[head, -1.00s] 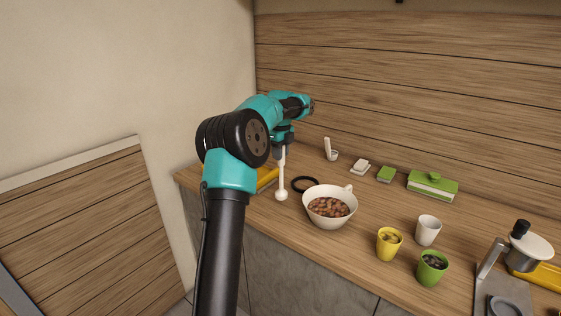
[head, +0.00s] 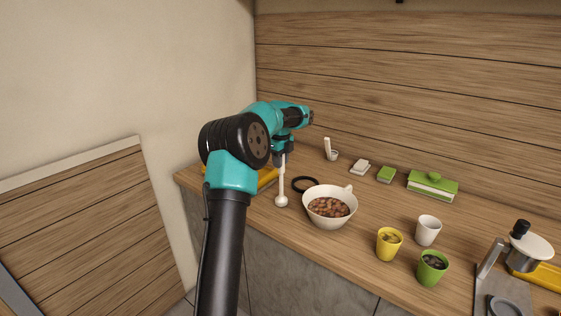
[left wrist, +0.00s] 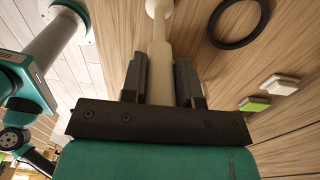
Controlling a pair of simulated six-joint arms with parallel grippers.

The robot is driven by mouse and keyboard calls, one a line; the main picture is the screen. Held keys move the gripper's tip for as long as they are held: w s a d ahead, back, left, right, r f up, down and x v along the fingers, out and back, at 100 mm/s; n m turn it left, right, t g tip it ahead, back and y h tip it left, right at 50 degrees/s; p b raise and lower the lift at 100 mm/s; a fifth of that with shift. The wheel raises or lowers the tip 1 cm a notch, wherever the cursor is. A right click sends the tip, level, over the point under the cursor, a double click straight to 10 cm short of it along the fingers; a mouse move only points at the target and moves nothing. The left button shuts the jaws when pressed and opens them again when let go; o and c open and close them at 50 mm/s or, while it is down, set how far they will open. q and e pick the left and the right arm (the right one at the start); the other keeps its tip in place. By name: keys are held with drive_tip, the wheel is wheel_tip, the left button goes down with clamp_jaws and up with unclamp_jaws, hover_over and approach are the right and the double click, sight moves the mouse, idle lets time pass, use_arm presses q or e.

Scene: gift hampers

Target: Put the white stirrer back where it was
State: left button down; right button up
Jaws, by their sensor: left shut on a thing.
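The white stirrer (head: 281,186) hangs upright from my left gripper (head: 283,150), with its rounded end down, just left of the bowl. My left gripper is shut on its upper part. In the left wrist view the stirrer (left wrist: 158,60) runs between the two dark fingers (left wrist: 160,82). Its lower end is close to the counter; I cannot tell whether it touches. A black ring (head: 305,185) lies flat on the counter just right of the stirrer, and it also shows in the left wrist view (left wrist: 258,40). My right gripper is not in view.
A white bowl (head: 345,208) of brown pieces stands right of the stirrer. Yellow (head: 389,244), white (head: 428,231) and green (head: 432,268) cups stand farther right.

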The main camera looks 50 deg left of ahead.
use_arm(q)
drive_tip(key=shift+f, duration=0.1)
drive_tip(key=c, duration=0.9)
unclamp_jaws()
drive_tip(key=shift+o, duration=0.2)
wheel_tip(320, 180, up, 12)
drive_tip(key=shift+r, duration=0.15)
